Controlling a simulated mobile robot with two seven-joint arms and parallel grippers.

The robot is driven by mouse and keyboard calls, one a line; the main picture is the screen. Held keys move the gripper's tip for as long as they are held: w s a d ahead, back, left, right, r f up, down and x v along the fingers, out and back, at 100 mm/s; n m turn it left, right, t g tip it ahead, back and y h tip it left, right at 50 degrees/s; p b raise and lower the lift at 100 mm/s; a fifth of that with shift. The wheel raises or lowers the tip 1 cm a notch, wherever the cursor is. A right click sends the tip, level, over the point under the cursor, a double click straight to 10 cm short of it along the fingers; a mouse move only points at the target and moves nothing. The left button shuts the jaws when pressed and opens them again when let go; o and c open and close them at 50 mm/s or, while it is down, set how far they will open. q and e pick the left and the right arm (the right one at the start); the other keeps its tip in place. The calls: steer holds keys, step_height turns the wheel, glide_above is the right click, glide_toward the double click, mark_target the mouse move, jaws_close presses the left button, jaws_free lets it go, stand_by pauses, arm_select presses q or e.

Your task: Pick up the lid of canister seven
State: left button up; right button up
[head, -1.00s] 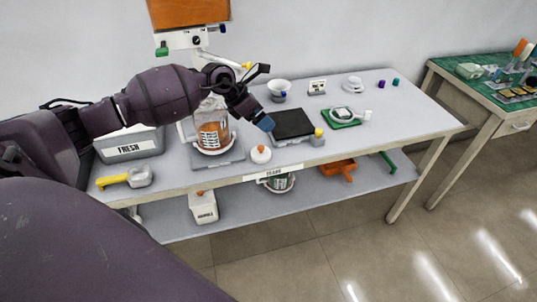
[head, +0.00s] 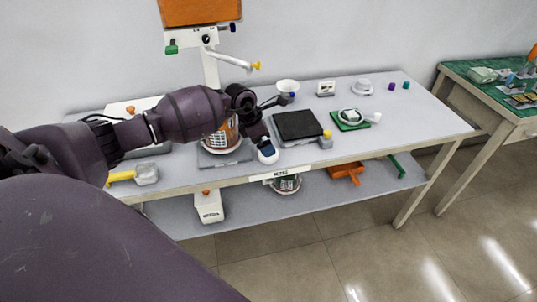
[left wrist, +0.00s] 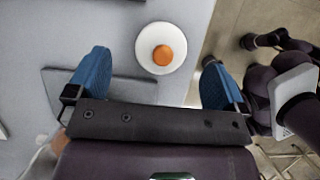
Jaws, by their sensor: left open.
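A round white lid with an orange knob (left wrist: 161,50) lies on the table near its front edge. In the left wrist view it shows between my two blue fingertips, nearer the right one, with gaps on both sides. In the head view a bit of the white lid (head: 268,158) shows under the fingertips; the rest is hidden. My left gripper (head: 265,144) is open above it, and also shows in the left wrist view (left wrist: 155,60). The glass canister with orange contents (head: 222,138) stands left of it, partly behind my arm; no number is readable. My right gripper is not seen.
A grey scale with a black top (head: 298,125) sits right of the gripper. A yellow-handled scoop (head: 146,174) lies at the front left. A white bowl (head: 288,87) stands behind. The table's right front is clear.

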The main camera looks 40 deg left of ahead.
arm_select(q)
steer(key=x, duration=0.4)
steer(key=shift+s+f, duration=0.15)
steer(key=shift+s, duration=0.1)
steer(key=c, duration=1)
